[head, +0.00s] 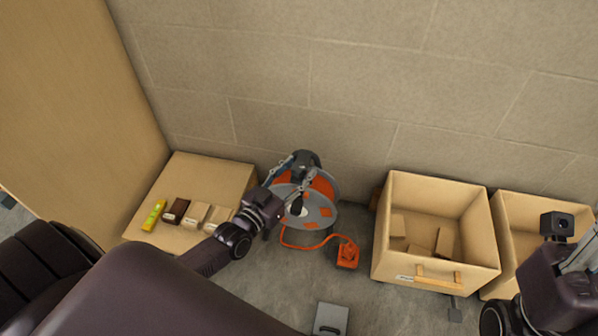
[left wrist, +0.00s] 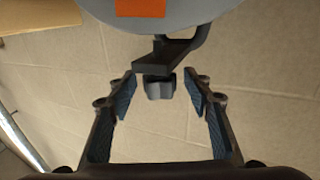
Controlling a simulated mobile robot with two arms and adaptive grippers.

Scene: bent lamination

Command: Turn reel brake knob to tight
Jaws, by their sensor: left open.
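The cable reel (head: 320,211) stands on the floor by the wall, with grey discs and orange parts. In the left wrist view, its grey disc (left wrist: 190,14) is at the top, with a dark bracket below it. A small dark lobed knob (left wrist: 158,88) sits at the bracket's end. My left gripper (head: 297,174) is at the reel. Its open fingers are on either side of the knob, with a gap on each side, in the left wrist view (left wrist: 160,83). The knob is not clear in the head view. My right arm is at the right edge; its fingers are unclear.
A low wooden box (head: 215,171) with small blocks and a yellow level (head: 154,215) stands left. An orange cable runs to an orange socket block (head: 347,254). An open wooden bin (head: 388,240) stands right, another beside it. A grey case (head: 330,319) lies in front.

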